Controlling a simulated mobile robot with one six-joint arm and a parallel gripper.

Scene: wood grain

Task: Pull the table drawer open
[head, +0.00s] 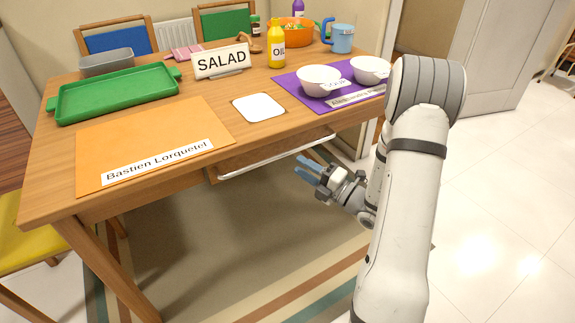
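The wooden table (62,163) fills the left and middle of the head view. Its drawer (240,161) is under the near long edge, with a long pale bar handle (275,158) across its front. The drawer front looks close to the table frame; I cannot tell whether it stands slightly out. My gripper (308,171) is below and to the right of the handle, apart from it as far as I can see. Its two bluish fingers point left toward the drawer. They are spread with a gap between them, and nothing shows in the gap.
An orange mat (150,135), green tray (115,95), SALAD sign (221,62), yellow oil bottle (276,45) and white bowls (319,80) on a purple mat stand on the tabletop. A yellow chair (25,240) is at left. Floor in front of the drawer is clear.

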